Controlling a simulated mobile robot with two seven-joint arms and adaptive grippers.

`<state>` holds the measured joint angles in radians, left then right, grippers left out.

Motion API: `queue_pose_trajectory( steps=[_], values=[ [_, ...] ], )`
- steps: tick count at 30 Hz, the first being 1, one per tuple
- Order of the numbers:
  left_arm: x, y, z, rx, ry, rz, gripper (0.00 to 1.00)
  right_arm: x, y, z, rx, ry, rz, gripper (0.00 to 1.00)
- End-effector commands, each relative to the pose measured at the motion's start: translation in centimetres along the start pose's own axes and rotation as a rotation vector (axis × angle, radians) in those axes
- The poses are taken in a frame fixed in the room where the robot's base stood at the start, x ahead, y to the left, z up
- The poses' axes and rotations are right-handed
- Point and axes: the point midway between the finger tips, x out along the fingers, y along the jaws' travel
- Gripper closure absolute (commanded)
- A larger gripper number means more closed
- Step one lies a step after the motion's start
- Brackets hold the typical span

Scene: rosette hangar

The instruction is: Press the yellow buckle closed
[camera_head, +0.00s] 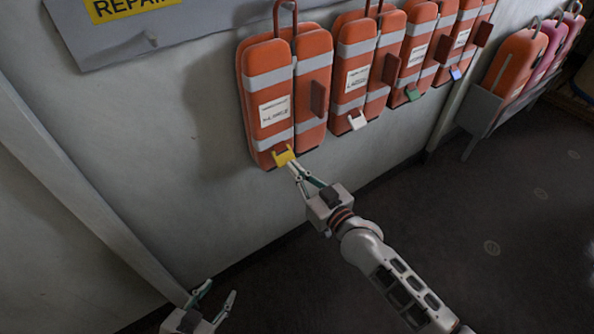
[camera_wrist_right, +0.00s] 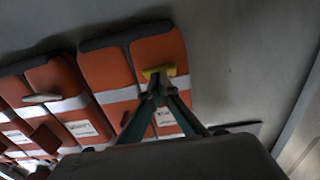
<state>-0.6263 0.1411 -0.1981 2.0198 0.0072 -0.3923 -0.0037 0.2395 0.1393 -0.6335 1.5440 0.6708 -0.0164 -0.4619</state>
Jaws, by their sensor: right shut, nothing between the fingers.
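The yellow buckle (camera_head: 284,157) is at the lower end of the leftmost orange life vest (camera_head: 268,100) on the wall. In the right wrist view the yellow buckle (camera_wrist_right: 158,71) shows just beyond my fingertips. My right gripper (camera_head: 293,166) is shut with nothing between its fingers, and its tips are at the buckle, touching or very near it. The fingertips also show in the right wrist view (camera_wrist_right: 159,88). I cannot tell whether the buckle is open or closed. My left gripper (camera_head: 218,293) is open and empty low at the bottom left.
More orange vests hang to the right, with a white buckle (camera_head: 357,120), a green buckle (camera_head: 413,94) and a blue buckle (camera_head: 455,73). A grey bin (camera_head: 483,106) holds orange and pink vests at far right. A sign (camera_head: 130,8) is above left. The floor is open.

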Motion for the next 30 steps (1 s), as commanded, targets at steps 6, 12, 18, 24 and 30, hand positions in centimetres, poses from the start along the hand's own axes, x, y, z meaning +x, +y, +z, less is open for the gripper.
queue_pose_trajectory(
  steps=[6,12,18,24,30],
  values=[
    [0.2,-0.1,-0.2,0.001,0.005,-0.001,0.6,0.5,0.0,0.0,-0.001,0.001,0.0,1.0],
    [0.2,0.0,0.1,0.0,0.001,0.0,0.6,1.0,0.0,0.0,-0.001,0.0,0.0,1.0],
    [0.0,0.3,0.6,-0.002,-0.008,0.004,0.6,1.4,0.0,0.0,-0.001,0.0,0.0,1.0],
    [-0.2,0.5,1.2,-0.004,-0.018,0.007,0.6,1.9,0.0,-0.1,0.0,0.001,-0.001,1.0],
    [-0.1,0.6,1.4,-0.004,-0.02,0.008,0.6,2.4,0.0,-0.1,0.0,0.001,0.0,1.0]
  ],
)
